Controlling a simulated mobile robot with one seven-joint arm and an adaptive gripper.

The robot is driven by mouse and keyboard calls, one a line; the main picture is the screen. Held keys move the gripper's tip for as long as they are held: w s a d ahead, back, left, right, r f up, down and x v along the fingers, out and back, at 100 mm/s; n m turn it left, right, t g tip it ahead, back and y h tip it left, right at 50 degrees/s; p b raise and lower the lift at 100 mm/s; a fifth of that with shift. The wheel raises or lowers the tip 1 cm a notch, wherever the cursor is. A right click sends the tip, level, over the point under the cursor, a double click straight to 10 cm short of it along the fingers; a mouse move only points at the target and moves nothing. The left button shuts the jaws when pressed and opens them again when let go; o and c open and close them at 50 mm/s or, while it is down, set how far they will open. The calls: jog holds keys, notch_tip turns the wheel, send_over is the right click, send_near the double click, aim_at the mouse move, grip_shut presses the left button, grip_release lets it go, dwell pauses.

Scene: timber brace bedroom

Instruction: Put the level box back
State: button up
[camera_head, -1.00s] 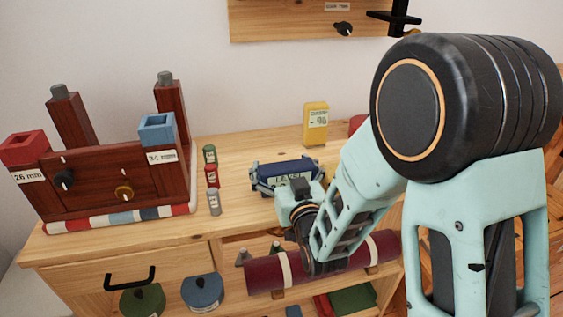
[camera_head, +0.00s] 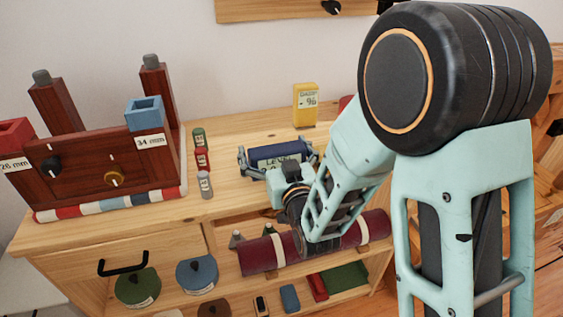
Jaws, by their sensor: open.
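The level box, a dark blue block (camera_head: 275,153) with a pale label partly reading "LEVEL", is on the wooden cabinet top, right of the small bottles. My gripper (camera_head: 278,160) reaches it from the front. Its fingers are spread, one at the left and one at the right of the box. A gap shows at the left finger; contact at the right is hard to tell. My gripper's body and arm hide the box's lower front.
A yellow meter (camera_head: 306,105) stands behind the box. Red, green and grey bottles (camera_head: 202,158) stand at the left, beside a dark red wooden rack (camera_head: 100,170). A maroon roll (camera_head: 262,256) lies below my wrist. Bare top (camera_head: 228,183) shows between bottles and gripper.

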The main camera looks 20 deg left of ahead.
jog(key=p+v, duration=0.1)
jog(key=v, duration=0.2)
jog(key=shift+r, duration=0.2)
jog(key=p+v, duration=0.5)
jog(key=p, duration=0.8)
jog(key=shift+s+d, duration=0.2)
jog(key=shift+s, duration=0.1)
jog(key=shift+s+d+f, duration=0.15)
jog(key=shift+f, duration=0.2)
jog(key=shift+s+d+f, duration=0.1)
jog(key=shift+s+d, duration=0.1)
jog(key=shift+s+d+p, duration=0.2)
jog(key=shift+s+p, duration=0.2)
jog(key=shift+p, duration=0.15)
jog(key=shift+s+d+p, duration=0.2)
jog(key=shift+s+p, duration=0.1)
jog(key=shift+s, duration=0.1)
jog(key=shift+r, duration=0.25)
